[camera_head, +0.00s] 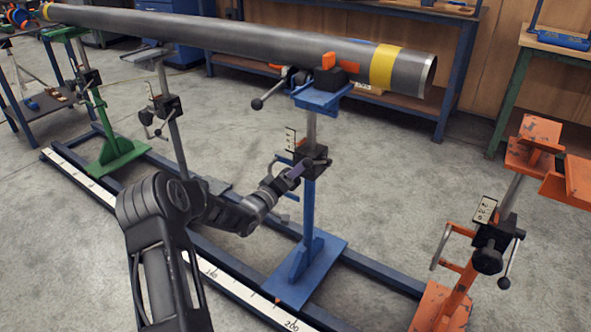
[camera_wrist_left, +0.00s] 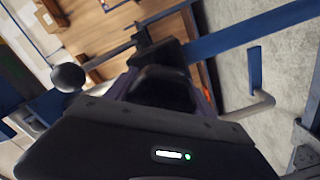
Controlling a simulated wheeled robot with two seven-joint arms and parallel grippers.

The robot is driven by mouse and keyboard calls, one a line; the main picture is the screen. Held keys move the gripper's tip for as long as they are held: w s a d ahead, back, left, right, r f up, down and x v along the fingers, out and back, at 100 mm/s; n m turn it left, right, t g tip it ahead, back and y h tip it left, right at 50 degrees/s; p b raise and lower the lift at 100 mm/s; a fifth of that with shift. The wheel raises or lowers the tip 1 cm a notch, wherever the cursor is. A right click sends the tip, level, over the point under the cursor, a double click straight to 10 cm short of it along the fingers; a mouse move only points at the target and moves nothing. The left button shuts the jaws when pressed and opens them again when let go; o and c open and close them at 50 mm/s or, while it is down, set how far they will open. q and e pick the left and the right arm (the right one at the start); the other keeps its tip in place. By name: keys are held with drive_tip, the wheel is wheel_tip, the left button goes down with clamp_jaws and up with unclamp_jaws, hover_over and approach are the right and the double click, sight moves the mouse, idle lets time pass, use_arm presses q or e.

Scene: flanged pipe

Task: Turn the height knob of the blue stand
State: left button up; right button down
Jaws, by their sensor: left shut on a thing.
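The blue stand (camera_head: 308,215) stands upright on the floor rails, with its blue cradle (camera_head: 320,97) under the long grey pipe (camera_head: 230,37). A black clamp block (camera_head: 318,160) sits partway up its post. My left gripper (camera_head: 297,174) reaches the block from the left and is shut on the stand's black height knob, which its fingers mostly hide in the head view. The wrist view shows the dark knob (camera_wrist_left: 162,90) between the fingers, close to the camera. My right gripper is not in view.
A black ball-ended lever (camera_head: 257,103) sticks out left below the cradle. An orange stand (camera_head: 490,240) is at right, a green stand (camera_head: 112,140) and a grey-green one (camera_head: 172,120) at left. Workbenches line the back.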

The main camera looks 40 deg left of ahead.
use_arm(q)
drive_tip(key=n+p, duration=0.1)
drive_tip(key=n, duration=0.3)
drive_tip(key=n+p, duration=0.1)
drive_tip(key=n, duration=0.3)
drive_tip(key=n+p, duration=0.1)
drive_tip(key=n, duration=0.3)
drive_tip(key=shift+f, duration=0.25)
drive_tip(key=shift+n, duration=0.3)
drive_tip(key=o, duration=1.4)
drive_tip(key=shift+c, duration=0.2)
drive_tip(key=shift+s, duration=0.15)
drive_tip(key=s+p, duration=0.1)
drive_tip(key=s, duration=0.6)
drive_tip(key=shift+s, duration=0.3)
